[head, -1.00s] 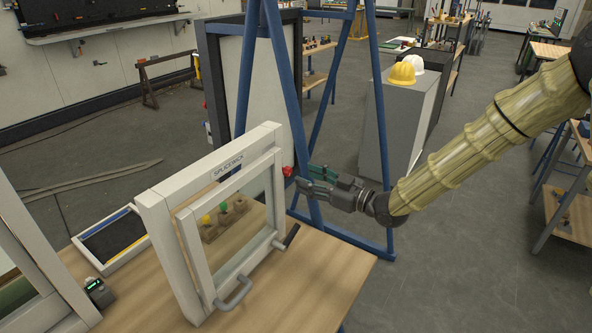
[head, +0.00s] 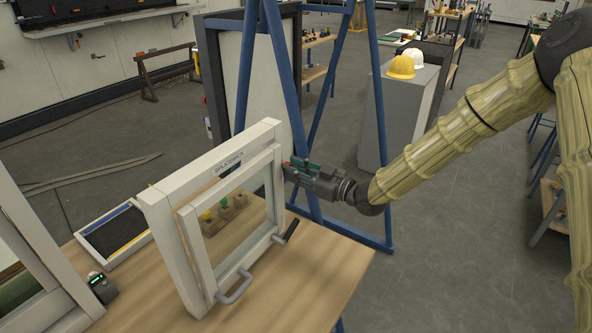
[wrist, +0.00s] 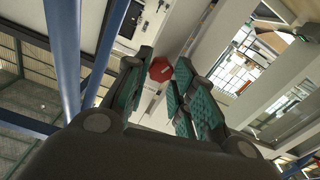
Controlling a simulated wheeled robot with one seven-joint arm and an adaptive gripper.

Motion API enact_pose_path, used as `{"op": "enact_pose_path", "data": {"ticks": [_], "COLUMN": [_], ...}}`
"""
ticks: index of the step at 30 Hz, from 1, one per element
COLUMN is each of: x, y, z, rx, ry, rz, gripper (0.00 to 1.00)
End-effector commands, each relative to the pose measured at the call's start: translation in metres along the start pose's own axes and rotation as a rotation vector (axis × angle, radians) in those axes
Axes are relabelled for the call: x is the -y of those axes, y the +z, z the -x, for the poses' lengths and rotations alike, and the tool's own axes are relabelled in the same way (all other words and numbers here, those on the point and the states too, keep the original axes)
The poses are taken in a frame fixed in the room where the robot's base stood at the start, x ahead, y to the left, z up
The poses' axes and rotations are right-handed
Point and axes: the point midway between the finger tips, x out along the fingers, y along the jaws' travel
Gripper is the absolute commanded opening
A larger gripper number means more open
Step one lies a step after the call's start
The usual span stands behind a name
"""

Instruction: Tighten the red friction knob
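The red friction knob (wrist: 160,69) shows in the wrist view as a small red faceted piece with a pale mark, on the side of the pale window frame. My gripper (wrist: 158,88) is open there, with a green-padded finger on either side of the line to the knob. The knob sits at or just beyond the fingertips; I cannot tell whether they touch it. In the head view my gripper (head: 291,170) is at the right upright of the white window frame (head: 158,215), and the knob is mostly hidden behind the fingers.
A blue stand (head: 383,130) rises close behind my gripper. The window frame's dark handle (head: 291,230) and grey handle (head: 236,290) stick out below. The wooden table (head: 310,275) is clear at its right front. A grey cabinet (head: 405,110) holds two helmets.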

Motion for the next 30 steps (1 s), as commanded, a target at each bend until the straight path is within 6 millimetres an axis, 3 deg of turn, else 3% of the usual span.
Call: {"op": "enact_pose_path", "data": {"ticks": [14,30], "x": [-0.0011,-0.0029], "y": [0.0,-0.0002], "z": [0.0002,0.0001], "rx": [-0.002,-0.003], "ry": [0.002,0.002], "rz": [-0.099,-0.574], "gripper": [0.01,0.01]}}
